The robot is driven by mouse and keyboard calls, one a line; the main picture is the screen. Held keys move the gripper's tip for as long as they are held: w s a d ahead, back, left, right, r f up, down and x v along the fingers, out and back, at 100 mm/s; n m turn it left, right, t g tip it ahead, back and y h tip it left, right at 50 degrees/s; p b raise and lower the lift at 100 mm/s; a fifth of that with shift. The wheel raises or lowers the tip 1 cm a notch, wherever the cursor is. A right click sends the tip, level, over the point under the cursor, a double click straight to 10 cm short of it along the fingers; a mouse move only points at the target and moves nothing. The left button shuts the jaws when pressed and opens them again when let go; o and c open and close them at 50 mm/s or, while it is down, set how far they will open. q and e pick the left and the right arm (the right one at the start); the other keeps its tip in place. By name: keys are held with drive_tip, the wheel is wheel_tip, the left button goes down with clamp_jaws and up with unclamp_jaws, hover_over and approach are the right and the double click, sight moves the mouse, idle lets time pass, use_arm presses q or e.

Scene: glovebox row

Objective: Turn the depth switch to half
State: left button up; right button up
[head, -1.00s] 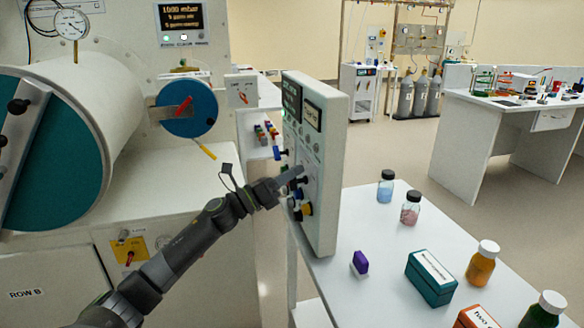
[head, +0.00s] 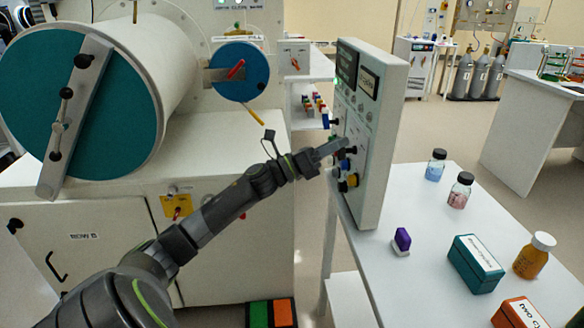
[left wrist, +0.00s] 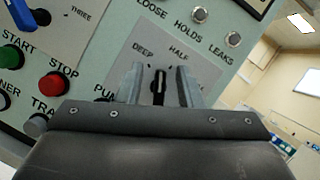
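The depth switch (left wrist: 159,87) is a black knob with a pale pointer line, on a grey plate lettered DEEP and HALF in the left wrist view. The knob stands nearly upright in that picture; the exact mark it points to is unclear. My left gripper (left wrist: 160,92) has one finger on each side of the knob, with visible gaps, so it is open around it. In the head view my left gripper (head: 330,151) is at the face of the upright control panel (head: 385,150) and hides the switch. My right gripper is not in view.
A green START button (left wrist: 18,48) and a red STOP button (left wrist: 53,85) sit left of the switch. Indicator lamps (left wrist: 199,15) are above. The white table (head: 430,225) right of the panel holds bottles and boxes (head: 476,263). A large glovebox cylinder (head: 150,80) stands at left.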

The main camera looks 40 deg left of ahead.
use_arm(q)
drive_tip(key=v, duration=1.5)
drive_tip(key=shift+s+a+f, duration=0.15)
drive_tip(key=shift+s, duration=0.2)
